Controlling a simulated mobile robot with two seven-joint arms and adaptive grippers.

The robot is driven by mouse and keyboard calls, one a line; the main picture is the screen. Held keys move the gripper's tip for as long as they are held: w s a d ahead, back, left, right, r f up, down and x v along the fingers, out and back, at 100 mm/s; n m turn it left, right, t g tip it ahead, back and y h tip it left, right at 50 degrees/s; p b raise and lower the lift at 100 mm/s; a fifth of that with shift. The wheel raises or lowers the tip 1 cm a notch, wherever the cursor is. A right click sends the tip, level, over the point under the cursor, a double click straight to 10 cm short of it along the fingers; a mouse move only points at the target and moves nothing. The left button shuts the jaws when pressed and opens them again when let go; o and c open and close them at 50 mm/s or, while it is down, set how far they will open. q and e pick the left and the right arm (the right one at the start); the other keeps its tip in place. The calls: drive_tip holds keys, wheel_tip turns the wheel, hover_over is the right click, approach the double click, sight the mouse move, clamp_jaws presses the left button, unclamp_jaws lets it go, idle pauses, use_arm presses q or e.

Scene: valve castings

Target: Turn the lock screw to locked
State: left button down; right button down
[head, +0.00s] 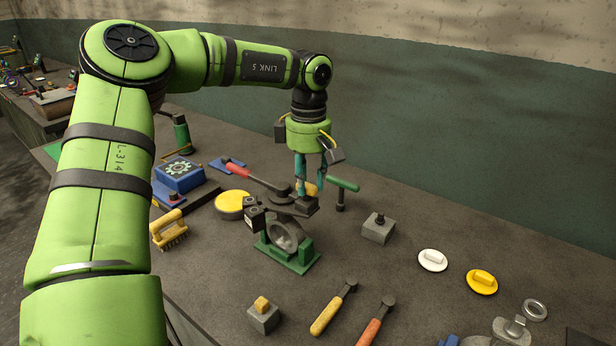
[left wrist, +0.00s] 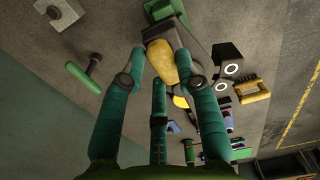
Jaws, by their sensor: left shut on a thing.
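My left gripper (head: 309,190) reaches down from above, with its teal fingers on either side of a yellow knob (left wrist: 162,62). It is shut on this knob, which sits on a dark grey block (head: 308,206). I cannot tell for sure that the knob is the lock screw, and no locked mark is readable. Just in front stands a green fixture (head: 303,262) with a grey ring-shaped casting (head: 285,236) upright in it. Two small black blocks (head: 254,217) are at the casting's left. The fingers partly hide the knob in the head view. My right gripper is out of view.
A red-handled tool (head: 236,169) and a yellow round lid (head: 231,203) lie to the left. Bare bench lies between the fixture and the white disc (head: 432,260).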

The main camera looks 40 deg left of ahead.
sight(309, 183)
use_arm(q)
drive_tip(key=shift+w+r+m, duration=0.15)
drive_tip(key=shift+r+m, duration=0.05)
drive_tip(key=shift+m, duration=0.2)
drive_tip(key=c, duration=0.9)
unclamp_jaws()
drive_tip(key=shift+f, duration=0.1)
wheel_tip(309, 183, up, 12)
drive_tip(key=shift+r, duration=0.1)
